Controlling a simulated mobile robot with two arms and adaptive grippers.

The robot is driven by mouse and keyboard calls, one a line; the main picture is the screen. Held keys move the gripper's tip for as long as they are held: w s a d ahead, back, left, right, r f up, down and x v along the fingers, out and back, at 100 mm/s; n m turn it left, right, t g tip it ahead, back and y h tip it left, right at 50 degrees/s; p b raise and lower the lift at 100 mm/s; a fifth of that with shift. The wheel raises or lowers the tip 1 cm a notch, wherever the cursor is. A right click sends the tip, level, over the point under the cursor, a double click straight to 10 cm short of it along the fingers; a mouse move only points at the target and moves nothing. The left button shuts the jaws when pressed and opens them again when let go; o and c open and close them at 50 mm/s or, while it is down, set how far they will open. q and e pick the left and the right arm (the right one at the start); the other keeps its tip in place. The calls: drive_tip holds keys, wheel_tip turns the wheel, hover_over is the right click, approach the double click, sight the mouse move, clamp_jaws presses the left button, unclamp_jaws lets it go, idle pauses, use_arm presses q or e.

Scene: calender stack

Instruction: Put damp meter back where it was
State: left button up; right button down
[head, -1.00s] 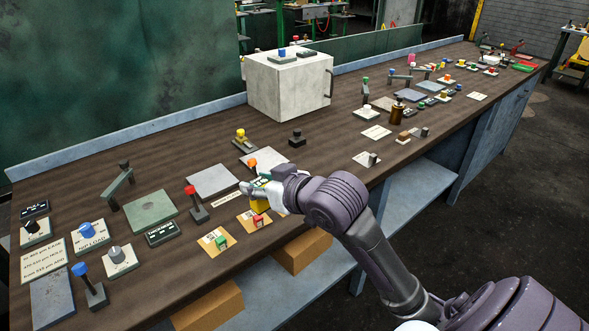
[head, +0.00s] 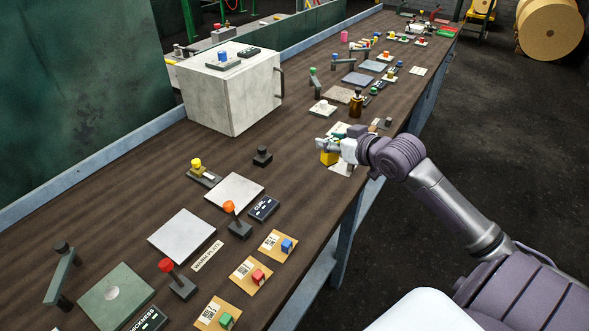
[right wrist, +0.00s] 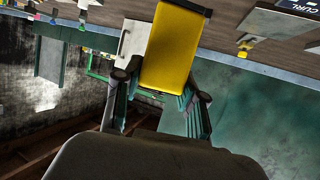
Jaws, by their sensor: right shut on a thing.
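My right gripper (head: 333,148) is shut on a yellow block-shaped thing (head: 328,158), which I take to be the damp meter. In the right wrist view the yellow body (right wrist: 172,48) stands between the two fingers (right wrist: 160,85). In the head view the gripper is over the bench's front part, beside a pale card (head: 342,169) that it partly hides. I cannot tell whether the meter touches the bench. Its display face is not readable. My left gripper is not in view.
A brown bottle (head: 356,106) and small blocks stand just beyond the gripper. A white cabinet (head: 232,95) stands at the back of the bench (head: 290,175). Sample cards with blue (head: 278,246), red (head: 250,275) and green (head: 215,313) blocks lie nearer. Bench between cabinet and gripper is mostly clear.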

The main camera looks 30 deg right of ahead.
drive_tip(key=w+a+f, duration=0.2)
drive_tip(key=f, duration=0.1)
drive_tip(key=w+a+f+p, duration=0.1)
drive_tip(key=w+a+f, duration=0.1)
drive_tip(key=w+f, duration=0.1)
drive_tip(key=w+a+f+p, duration=0.1)
drive_tip(key=w+a+f, duration=0.1)
drive_tip(key=f, duration=0.1)
drive_tip(key=shift+w+a+f, duration=0.1)
drive_tip(key=shift+w+a, duration=0.1)
drive_tip(key=shift+a, duration=0.15)
drive_tip(key=shift+f, duration=0.3)
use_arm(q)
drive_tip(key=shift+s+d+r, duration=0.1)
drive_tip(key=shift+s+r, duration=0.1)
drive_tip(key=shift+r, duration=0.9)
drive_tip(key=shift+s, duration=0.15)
use_arm(e)
drive_tip(key=shift+f, duration=0.15)
drive_tip(key=c, duration=0.7)
unclamp_jaws()
